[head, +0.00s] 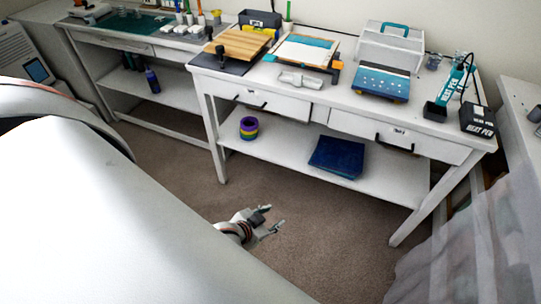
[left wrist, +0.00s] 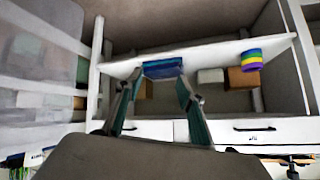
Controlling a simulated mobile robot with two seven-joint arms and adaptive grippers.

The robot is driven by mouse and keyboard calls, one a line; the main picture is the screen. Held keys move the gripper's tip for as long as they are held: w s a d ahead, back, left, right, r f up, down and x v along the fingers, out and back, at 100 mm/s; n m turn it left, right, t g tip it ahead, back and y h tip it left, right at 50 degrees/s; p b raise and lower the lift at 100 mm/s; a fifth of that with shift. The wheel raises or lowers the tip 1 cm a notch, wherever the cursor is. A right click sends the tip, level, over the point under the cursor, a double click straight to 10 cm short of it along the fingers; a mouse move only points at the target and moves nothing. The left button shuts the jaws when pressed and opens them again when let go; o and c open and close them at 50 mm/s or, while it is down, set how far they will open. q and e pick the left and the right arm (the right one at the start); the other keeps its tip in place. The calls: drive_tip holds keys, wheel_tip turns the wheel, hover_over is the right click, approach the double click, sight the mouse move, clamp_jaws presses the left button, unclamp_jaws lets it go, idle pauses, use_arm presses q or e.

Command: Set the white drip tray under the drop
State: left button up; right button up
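I cannot pick out the white drip tray or the drop for certain. A small pale, shallow piece (head: 303,81) lies at the front of the middle bench; its kind is unclear. My left gripper (head: 276,216) is low over the carpet in front of that bench, with its fingers apart and nothing between them. In the left wrist view my left gripper (left wrist: 159,77) is also open, its fingertips apart in front of the lower shelf, with a blue flat thing (left wrist: 162,67) behind them. My right gripper is not in view.
The middle bench (head: 235,83) holds a wooden board (head: 237,43), a white case (head: 390,45), a blue block (head: 381,83) and a teal heat pen (head: 450,84). Its lower shelf (head: 290,149) holds rainbow rolls (head: 249,128) and a dark blue item (head: 338,157). The carpet (head: 180,165) is clear.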

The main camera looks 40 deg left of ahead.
use_arm(q)
drive_tip(key=s+d+r+h, duration=0.1)
drive_tip(key=s+d, duration=0.4)
drive_tip(key=s, duration=0.2)
drive_tip(key=shift+s+m, duration=0.2)
drive_tip(key=shift+m, duration=0.1)
idle(0.5)
